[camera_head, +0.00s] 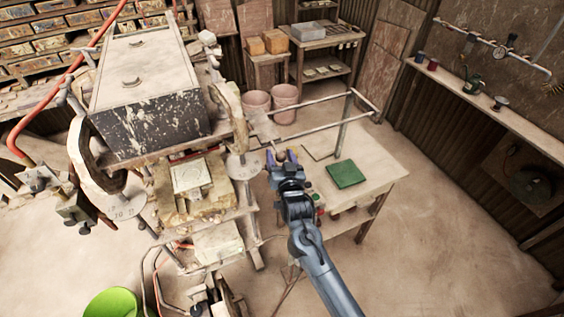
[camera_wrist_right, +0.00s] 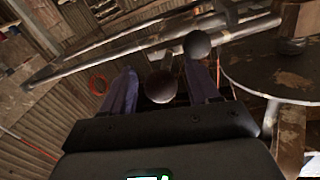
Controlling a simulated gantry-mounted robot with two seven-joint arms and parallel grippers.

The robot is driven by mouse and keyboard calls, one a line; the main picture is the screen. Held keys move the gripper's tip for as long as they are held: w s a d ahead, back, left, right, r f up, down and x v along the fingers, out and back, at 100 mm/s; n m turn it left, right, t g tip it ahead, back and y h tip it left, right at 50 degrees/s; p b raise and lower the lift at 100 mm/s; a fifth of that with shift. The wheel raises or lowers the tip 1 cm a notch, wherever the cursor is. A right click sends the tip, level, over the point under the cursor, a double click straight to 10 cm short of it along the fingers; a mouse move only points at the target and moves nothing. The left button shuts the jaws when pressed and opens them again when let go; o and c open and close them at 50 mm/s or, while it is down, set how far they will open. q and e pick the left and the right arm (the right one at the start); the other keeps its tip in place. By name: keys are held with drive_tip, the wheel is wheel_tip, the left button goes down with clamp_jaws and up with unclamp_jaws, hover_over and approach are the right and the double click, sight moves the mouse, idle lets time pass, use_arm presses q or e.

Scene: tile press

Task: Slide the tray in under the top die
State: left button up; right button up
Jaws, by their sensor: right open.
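The tile press stands at the left of the head view, with a large speckled block (camera_head: 150,120) on top. Below it, a pale square piece (camera_head: 190,176) lies on a worn, stained bed (camera_head: 170,212); I cannot tell for sure which part is the tray, and the top die's underside is hidden. My right gripper (camera_head: 283,157) is open just right of the press. In the wrist view a dark round knob (camera_wrist_right: 161,87) shows between its open fingers (camera_wrist_right: 160,82); contact is unclear. A second ball (camera_wrist_right: 198,44) is just beyond. My left gripper is not in view.
A pale table (camera_head: 385,160) with a green square (camera_head: 345,174) and a metal rail frame (camera_head: 340,122) stands right of the press. Pink buckets (camera_head: 285,101) stand behind. A green bowl (camera_head: 112,303) is at the lower left. The floor at right is clear.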

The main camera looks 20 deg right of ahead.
use_arm(q)
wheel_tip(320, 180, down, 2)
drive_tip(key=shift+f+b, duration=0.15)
drive_tip(key=shift+b, duration=1)
use_arm(e)
drive_tip(key=s, duration=1)
drive_tip(key=shift+s+a, duration=0.25)
drive_tip(key=shift+s, duration=0.15)
